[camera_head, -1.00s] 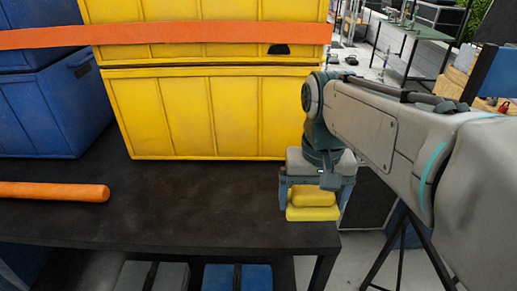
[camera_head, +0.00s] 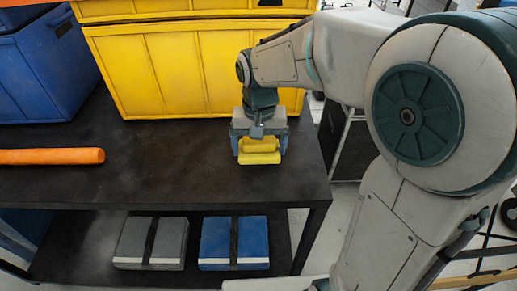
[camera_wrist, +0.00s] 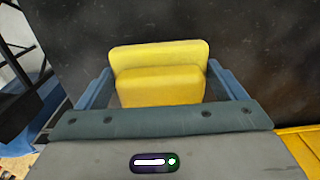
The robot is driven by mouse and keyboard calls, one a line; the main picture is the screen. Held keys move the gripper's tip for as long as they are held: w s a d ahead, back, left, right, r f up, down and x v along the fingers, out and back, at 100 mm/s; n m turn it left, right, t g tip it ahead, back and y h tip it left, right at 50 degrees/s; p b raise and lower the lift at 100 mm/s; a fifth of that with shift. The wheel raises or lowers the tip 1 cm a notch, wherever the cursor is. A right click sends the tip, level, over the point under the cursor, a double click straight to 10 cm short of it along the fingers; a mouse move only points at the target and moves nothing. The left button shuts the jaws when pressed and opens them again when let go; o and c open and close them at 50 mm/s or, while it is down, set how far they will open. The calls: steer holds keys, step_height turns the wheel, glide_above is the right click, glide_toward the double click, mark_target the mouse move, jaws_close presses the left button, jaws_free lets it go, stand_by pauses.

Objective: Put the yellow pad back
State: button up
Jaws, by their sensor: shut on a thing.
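The yellow pad (camera_head: 259,157) is between the fingers of my gripper (camera_head: 259,150), near the right end of the dark table top (camera_head: 130,170). My gripper is shut on it and points down. In the wrist view the yellow pad (camera_wrist: 160,60) shows as a flat slab with a raised block, with a blue-grey finger of my gripper (camera_wrist: 160,88) on each side. I cannot tell whether the pad touches the table top or hangs just above it.
Yellow crates (camera_head: 170,70) stand behind my gripper and a blue crate (camera_head: 50,70) stands at the left. An orange roll (camera_head: 50,156) lies at the left. A grey pad (camera_head: 150,243) and a blue pad (camera_head: 235,242) lie on the lower shelf (camera_head: 85,245). The table's middle is clear.

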mark_target(260, 156)
steer(key=shift+f, duration=1.8)
steer(key=shift+f, duration=0.15)
steer(key=o, duration=0.7)
step_height(260, 156, up, 12)
steer(key=shift+r, duration=0.15)
steer(key=s+d+f+t, duration=0.1)
steer(key=s+d, duration=0.3)
steer(key=s+d+f+t, duration=0.1)
steer(key=s+d+f, duration=0.1)
steer(key=s+d, duration=0.2)
steer(key=s+d+f+t, duration=0.1)
steer(key=s+d+f, duration=0.1)
steer(key=s+d, duration=0.2)
steer(key=shift+s+f, duration=0.15)
steer(key=shift+s, duration=0.1)
